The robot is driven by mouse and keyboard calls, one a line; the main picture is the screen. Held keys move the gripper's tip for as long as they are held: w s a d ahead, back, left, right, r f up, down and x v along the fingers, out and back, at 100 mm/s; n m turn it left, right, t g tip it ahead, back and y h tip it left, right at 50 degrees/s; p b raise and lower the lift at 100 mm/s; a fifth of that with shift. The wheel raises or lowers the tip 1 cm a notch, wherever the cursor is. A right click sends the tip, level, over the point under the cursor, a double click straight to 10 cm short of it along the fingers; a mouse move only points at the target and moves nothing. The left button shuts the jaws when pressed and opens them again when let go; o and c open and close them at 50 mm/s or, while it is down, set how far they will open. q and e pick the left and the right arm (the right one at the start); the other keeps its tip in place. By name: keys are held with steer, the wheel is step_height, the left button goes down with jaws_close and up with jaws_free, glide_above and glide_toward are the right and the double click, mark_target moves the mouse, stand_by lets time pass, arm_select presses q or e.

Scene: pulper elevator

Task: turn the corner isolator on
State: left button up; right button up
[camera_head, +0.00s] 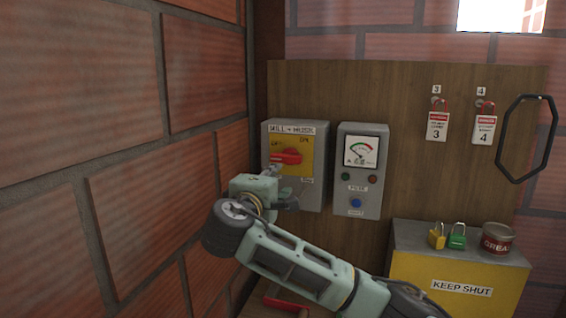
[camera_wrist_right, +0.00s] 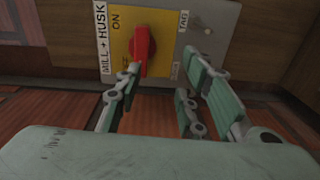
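The corner isolator (camera_head: 316,190) is a grey box labelled MILL + HUSK with a yellow plate, on the wooden board at the back. Its red handle (camera_head: 287,157) lies roughly level, its lever end to the left, by the OFF lettering. In the right wrist view the red handle (camera_wrist_right: 143,50) shows at the top, the isolator plate (camera_wrist_right: 165,22) behind it. My right gripper (camera_head: 272,180) is just in front of and below the handle. Its fingers (camera_wrist_right: 160,78) are apart with nothing between them; one fingertip is close to the handle, contact unclear. My left gripper is out of view.
A grey meter box (camera_head: 370,200) stands close right of the isolator. A brick wall (camera_head: 120,150) is close on the left. Tags with padlocks (camera_head: 437,125) and a black ring handle (camera_head: 527,140) are farther right. Padlocks and a grease tin (camera_head: 497,238) sit on a yellow box (camera_head: 425,276).

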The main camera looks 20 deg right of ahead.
mark_target(286, 160)
steer(key=shift+h, duration=0.3)
steer(key=w+d+r+p, duration=0.2)
steer(key=w, duration=0.1)
steer(key=w+d+r+p, duration=0.1)
steer(key=w+d, duration=0.1)
steer(key=shift+w, duration=0.1)
steer(key=shift+w+d+f, duration=0.2)
steer(key=shift+w+d, duration=0.15)
steer(key=shift+w, duration=0.25)
steer(key=shift+c, duration=0.4)
jaws_close()
